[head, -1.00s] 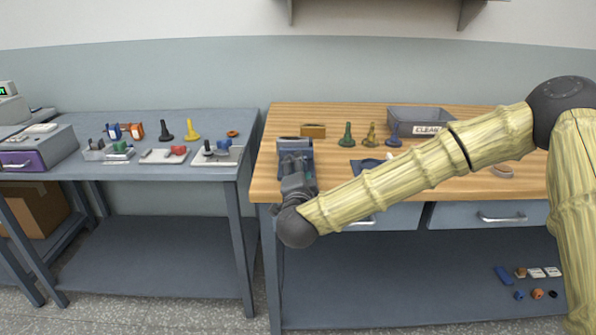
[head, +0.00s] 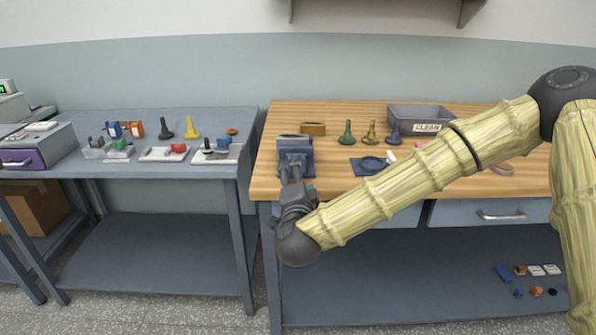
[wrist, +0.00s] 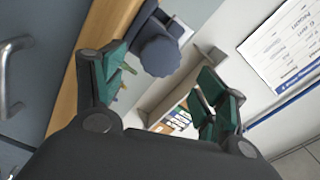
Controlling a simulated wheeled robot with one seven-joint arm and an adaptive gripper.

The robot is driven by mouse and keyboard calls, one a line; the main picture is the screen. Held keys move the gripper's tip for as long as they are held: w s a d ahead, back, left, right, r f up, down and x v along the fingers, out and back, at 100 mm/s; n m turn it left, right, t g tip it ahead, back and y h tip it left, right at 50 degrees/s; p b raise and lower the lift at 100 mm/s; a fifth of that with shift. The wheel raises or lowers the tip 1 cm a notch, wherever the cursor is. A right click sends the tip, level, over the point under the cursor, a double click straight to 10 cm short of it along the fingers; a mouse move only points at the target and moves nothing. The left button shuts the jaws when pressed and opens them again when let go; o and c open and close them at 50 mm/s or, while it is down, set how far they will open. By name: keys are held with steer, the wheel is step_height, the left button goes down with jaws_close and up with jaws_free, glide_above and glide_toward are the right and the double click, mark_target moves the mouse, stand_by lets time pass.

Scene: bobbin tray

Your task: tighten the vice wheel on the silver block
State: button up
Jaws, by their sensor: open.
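The blue-grey vice (head: 296,156) stands at the left front edge of the wooden bench in the head view. Its round, scalloped wheel (wrist: 160,56) shows in the wrist view, ahead of my fingers and nearer the left one. My gripper (wrist: 168,82) is open, with green finger pads spread apart and nothing between them. The wheel is apart from the fingers. In the head view my gripper (head: 296,188) is just in front of the vice, at the bench's front edge, and hides the wheel. I cannot make out the silver block for certain.
A wooden block (head: 313,129) lies behind the vice. Green, gold and blue cone-shaped pieces stand to its right, near a grey bin (head: 420,119) marked CLEAN. A dark blue mat (head: 366,167) lies right of the vice. A grey table (head: 60,165) with small parts stands left, across a gap.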

steer(key=s, duration=0.6)
steer(key=shift+s, duration=0.35)
